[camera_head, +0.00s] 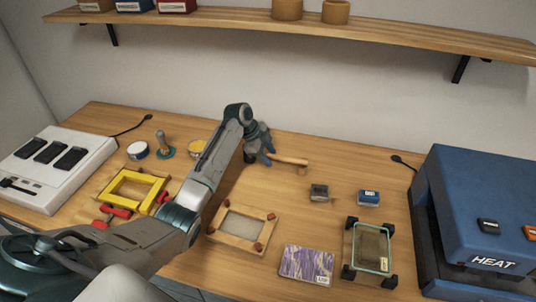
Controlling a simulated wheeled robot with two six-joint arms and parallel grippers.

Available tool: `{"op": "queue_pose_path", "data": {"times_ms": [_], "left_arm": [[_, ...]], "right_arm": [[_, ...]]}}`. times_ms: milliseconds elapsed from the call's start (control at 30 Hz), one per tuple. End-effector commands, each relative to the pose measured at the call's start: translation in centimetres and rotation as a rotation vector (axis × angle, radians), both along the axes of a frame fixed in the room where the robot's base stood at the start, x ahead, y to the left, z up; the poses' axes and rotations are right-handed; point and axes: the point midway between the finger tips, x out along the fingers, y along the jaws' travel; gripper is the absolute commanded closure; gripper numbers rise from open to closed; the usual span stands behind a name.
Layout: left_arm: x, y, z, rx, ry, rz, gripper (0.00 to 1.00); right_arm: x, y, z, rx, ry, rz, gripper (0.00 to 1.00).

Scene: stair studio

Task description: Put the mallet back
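The mallet (290,161) shows as a light wooden piece towards the back middle of the wooden table. Its left end is hidden behind my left gripper. My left arm reaches in from the lower left, and my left gripper (264,150) is at the mallet's left end, overlapping it in the picture. The fingers are small and dark here, so I cannot tell whether they are closed on the mallet or only beside it. I cannot tell whether the mallet touches the table. My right gripper is not in view.
A yellow frame (108,190), a wooden frame (229,238), a purple card box (306,264) and a glass-topped stand (387,250) lie along the front. A white switch panel (88,171) is left, a blue HEAT press (470,205) right. A shelf (400,36) hangs above.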

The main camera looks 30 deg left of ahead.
Motion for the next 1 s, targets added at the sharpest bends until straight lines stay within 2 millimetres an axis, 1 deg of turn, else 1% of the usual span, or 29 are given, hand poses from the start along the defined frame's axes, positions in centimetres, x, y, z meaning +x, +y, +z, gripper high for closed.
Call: {"op": "queue_pose_path", "data": {"times_ms": [267,333,433,567,800,900,1000], "left_arm": [[0.0,0.0,0.1,0.000,0.000,0.000,0.58],[0.0,0.0,0.4,0.000,0.000,0.000,0.58],[-0.2,0.4,1.1,0.001,-0.002,0.000,0.58],[-1.0,1.4,3.2,0.003,-0.004,0.000,0.58],[-2.4,3.3,7.8,0.003,-0.003,0.001,0.58],[-2.9,3.8,9.3,0.001,-0.002,0.001,0.58],[-3.2,4.2,10.2,0.001,-0.002,0.000,0.58]], "right_arm": [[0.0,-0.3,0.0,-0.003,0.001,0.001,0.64],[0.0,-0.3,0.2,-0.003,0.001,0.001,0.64],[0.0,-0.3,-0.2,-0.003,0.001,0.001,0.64],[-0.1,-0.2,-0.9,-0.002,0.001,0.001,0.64],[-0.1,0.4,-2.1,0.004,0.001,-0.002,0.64],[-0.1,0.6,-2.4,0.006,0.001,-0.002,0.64],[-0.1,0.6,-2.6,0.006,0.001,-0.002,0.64]]}}
